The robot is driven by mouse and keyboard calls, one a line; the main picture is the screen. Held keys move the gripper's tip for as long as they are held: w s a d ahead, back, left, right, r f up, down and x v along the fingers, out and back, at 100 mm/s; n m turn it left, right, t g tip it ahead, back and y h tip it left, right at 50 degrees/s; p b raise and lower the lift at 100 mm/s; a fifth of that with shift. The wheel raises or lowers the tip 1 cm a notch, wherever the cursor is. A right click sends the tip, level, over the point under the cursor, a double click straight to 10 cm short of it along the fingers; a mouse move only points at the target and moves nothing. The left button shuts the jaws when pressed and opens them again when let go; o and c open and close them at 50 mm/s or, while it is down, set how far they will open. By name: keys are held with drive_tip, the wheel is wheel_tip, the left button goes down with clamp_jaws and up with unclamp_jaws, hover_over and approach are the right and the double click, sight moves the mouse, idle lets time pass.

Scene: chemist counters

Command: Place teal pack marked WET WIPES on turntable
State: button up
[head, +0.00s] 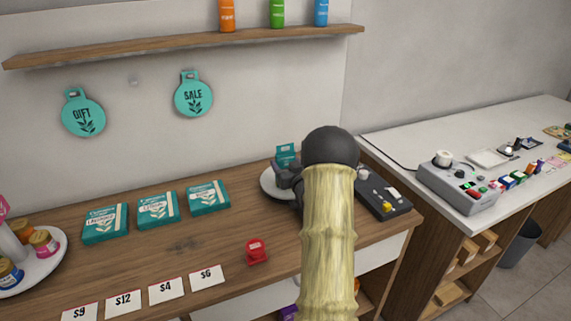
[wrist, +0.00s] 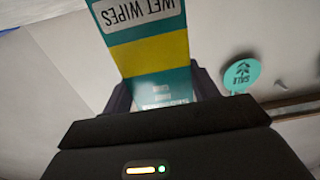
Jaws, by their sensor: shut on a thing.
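The teal pack (wrist: 150,52) marked WET WIPES, with a yellow band, fills the middle of the wrist view, its lettering upside down. My gripper (wrist: 162,90) is shut on it, one dark finger on each side. In the head view the pack (head: 285,153) shows small above my gripper (head: 288,176), at the back right of the wooden counter. A round white plate (head: 268,185) lies under or behind the gripper there, mostly hidden by my arm; whether the pack touches it I cannot tell. Another round white disc (head: 48,268) at the left edge carries several jars.
Several teal boxes (head: 158,210) lie along the counter, with price cards (head: 124,301) in front. A red item (head: 256,252) stands nearer my arm. A black device (head: 382,199) sits right of the plate. A shelf (head: 180,47) with bottles is above.

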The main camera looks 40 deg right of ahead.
drive_tip(key=shift+f, duration=0.2)
drive_tip(key=o, duration=1)
drive_tip(key=shift+c, duration=0.2)
drive_tip(key=shift+r, duration=0.2)
drive_tip(key=b+v, duration=0.1)
drive_tip(key=v, duration=1.1)
drive_tip(key=shift+b, duration=0.4)
